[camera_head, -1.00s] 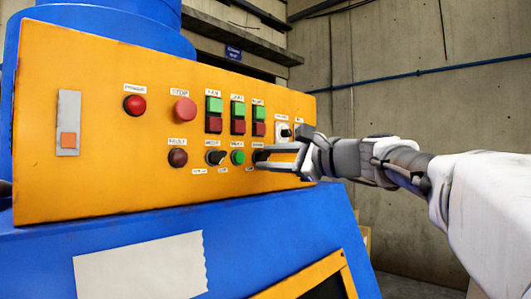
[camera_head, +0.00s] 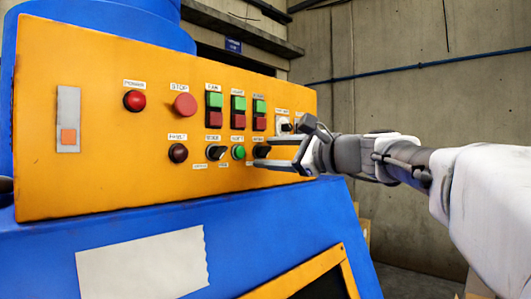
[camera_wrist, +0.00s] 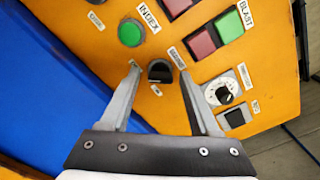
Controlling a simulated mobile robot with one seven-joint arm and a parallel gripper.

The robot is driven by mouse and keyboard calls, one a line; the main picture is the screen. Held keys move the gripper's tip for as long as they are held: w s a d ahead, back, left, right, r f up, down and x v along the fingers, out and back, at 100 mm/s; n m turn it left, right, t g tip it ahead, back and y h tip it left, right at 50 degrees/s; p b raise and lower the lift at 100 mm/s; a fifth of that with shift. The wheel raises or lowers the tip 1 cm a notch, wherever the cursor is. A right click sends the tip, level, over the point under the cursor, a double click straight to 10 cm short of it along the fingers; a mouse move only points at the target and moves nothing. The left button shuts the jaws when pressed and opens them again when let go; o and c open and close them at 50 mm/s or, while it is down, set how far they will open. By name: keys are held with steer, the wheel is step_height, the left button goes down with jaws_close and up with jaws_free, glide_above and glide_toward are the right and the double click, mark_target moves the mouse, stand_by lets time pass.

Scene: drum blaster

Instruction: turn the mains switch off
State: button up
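The mains switch (camera_head: 262,152) is a small black rotary knob low on the right part of the orange control panel (camera_head: 80,120). In the wrist view the knob (camera_wrist: 159,71) sits between the tips of my gripper (camera_wrist: 159,72), with a finger on each side and gaps to both. In the head view my gripper (camera_head: 262,151) reaches in from the right, its two fingers spread above and below the knob. It is open and holds nothing. The labels near the knob are too blurred to read surely, and I cannot tell its setting.
Left of the knob are a green button (camera_head: 238,152) and another black selector (camera_head: 216,152). Green and red button pairs (camera_head: 238,112) sit above. A white dial (camera_wrist: 222,91) is close to the right finger. The blue machine body (camera_head: 130,222) slopes below.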

stand_by(0.3)
steer(key=b+v, duration=0.4)
steer(key=v, duration=1.3)
steer(key=shift+s+d+r, duration=0.1)
steer(key=shift+s+d, duration=0.05)
